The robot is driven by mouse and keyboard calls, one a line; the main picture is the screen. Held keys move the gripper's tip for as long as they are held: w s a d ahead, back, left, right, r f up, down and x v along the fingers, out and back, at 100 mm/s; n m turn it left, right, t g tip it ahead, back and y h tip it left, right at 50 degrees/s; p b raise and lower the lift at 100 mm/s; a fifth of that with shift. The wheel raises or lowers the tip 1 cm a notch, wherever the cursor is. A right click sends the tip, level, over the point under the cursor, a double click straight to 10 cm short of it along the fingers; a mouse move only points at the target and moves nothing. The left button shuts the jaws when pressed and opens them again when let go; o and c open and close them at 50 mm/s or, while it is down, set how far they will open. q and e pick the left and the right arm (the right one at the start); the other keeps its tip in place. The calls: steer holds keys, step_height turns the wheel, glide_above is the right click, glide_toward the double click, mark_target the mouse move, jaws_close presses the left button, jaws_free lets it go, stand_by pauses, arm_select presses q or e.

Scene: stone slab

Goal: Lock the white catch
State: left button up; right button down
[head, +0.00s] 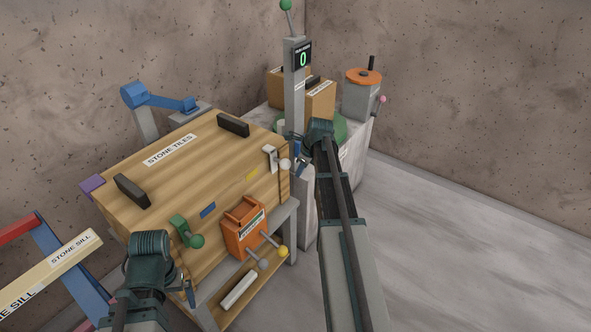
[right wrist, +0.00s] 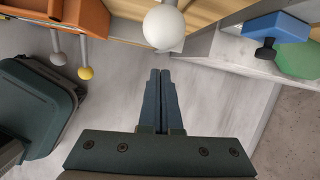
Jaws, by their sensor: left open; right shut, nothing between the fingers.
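The white catch (head: 270,157) is mounted at the right end of the wooden crate's front edge, with a round white knob (head: 285,164) sticking out. The knob shows large in the right wrist view (right wrist: 164,27), just beyond my fingertips. My right gripper (right wrist: 160,72) is shut and empty, pointing at the knob with a small gap in the picture; I cannot tell whether they touch. In the head view my right gripper (head: 298,158) is right beside the knob, partly hidden by its arm. My left gripper (head: 188,284) is open, low at the left, away from the catch.
The crate (head: 190,175) labelled stone tiles has black handles and a green catch (head: 185,232). An orange unit (head: 244,228) with grey and yellow knobs juts from its front. A post (head: 294,85) with a display reading 0 stands behind my right gripper. The floor at right is clear.

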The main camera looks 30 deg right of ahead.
steer(key=p+v, duration=0.9)
steer(key=shift+s+r+p, duration=0.2)
steer(key=shift+r+p, duration=0.1)
steer(key=shift+p, duration=0.05)
steer(key=shift+d, duration=0.1)
steer(key=s+a+n+g, duration=0.1)
steer(key=s+a+n, duration=0.1)
steer(key=a+n, duration=1)
steer(key=s+a+n+g, duration=0.1)
steer(key=s+a+n, duration=0.5)
steer(key=a, duration=0.3)
steer(key=s+a+n+g+h+p, duration=0.1)
steer(key=s+a+n, duration=0.5)
steer(key=a+n, duration=0.2)
steer(key=s+a+n+g+h, duration=0.1)
steer(key=s+a+n, duration=0.5)
steer(key=a, duration=0.5)
steer(key=shift+n, duration=0.8)
